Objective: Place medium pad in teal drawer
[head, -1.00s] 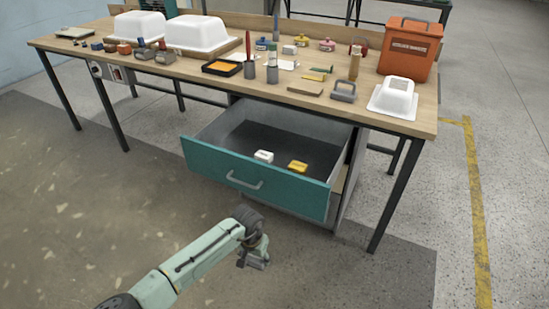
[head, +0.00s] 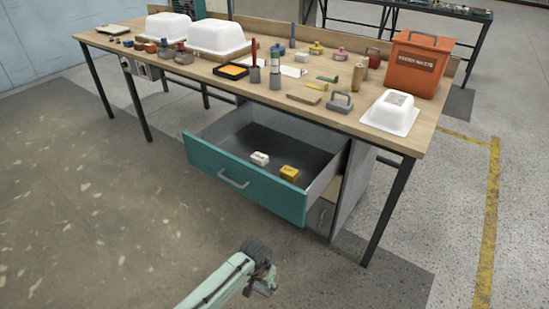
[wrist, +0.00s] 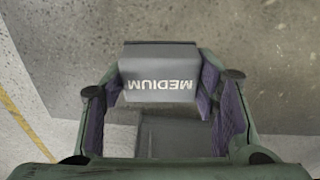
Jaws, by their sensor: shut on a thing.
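My gripper (head: 262,284) is low in front of the bench, over the floor and apart from the drawer. In the wrist view its fingers (wrist: 163,105) are shut on a grey block marked "MEDIUM", the medium pad (wrist: 160,72). The teal drawer (head: 240,182) is pulled open under the bench. Inside it lie a white block (head: 259,159) and a yellow block (head: 289,173), with bare dark floor around them.
The wooden bench (head: 330,115) carries white tub shells (head: 218,37), an orange bin (head: 417,62), a grey handled block (head: 340,103) and several small tools. Dark bench legs (head: 388,212) flank the drawer. The floor in front is clear.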

